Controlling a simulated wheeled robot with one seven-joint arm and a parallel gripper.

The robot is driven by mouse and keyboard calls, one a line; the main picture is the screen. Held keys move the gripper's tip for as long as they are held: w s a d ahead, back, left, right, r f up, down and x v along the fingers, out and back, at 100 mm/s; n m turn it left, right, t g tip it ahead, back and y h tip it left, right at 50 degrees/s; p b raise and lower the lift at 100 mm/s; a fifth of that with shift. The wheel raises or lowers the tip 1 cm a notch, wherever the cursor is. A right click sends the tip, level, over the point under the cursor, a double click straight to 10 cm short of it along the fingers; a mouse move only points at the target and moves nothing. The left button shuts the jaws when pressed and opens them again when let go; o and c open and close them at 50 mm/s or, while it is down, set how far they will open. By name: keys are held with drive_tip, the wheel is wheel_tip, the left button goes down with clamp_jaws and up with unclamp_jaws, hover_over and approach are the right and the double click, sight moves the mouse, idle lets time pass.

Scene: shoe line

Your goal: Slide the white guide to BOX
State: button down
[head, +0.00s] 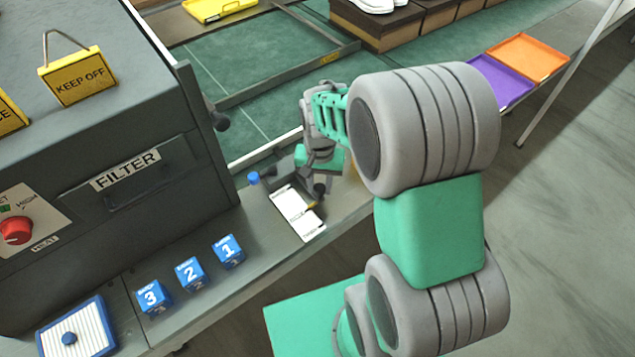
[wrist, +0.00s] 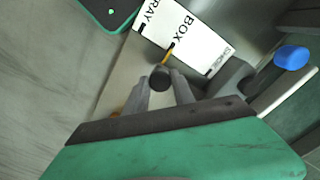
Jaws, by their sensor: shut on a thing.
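My gripper (wrist: 160,82) is shut on a dark round knob (wrist: 159,76). A thin yellow pointer (wrist: 168,54) sticks out from the knob towards a white label plate (wrist: 190,35). The plate reads BOX in its middle, with other words at each end, and has short black marks along its edge. The pointer's tip is at or very near the mark by BOX. A white bar (wrist: 286,92) lies at the right; whether it joins the knob is hidden. In the head view my gripper (head: 319,188) is beside the plate (head: 297,212), partly hidden.
A blue knob (wrist: 291,58) stands close to the white bar. A grey machine marked FILTER (head: 210,120) stands to the left. Blue numbered blocks (head: 190,273) sit on the ledge before it. Purple (head: 498,82) and orange (head: 527,57) trays lie at the back right.

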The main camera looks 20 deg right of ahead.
drive_tip(key=c, duration=1.1)
unclamp_jaws()
drive_tip(key=shift+o, duration=0.2)
wheel_tip(320, 180, up, 8)
drive_tip(key=shift+f, duration=0.1)
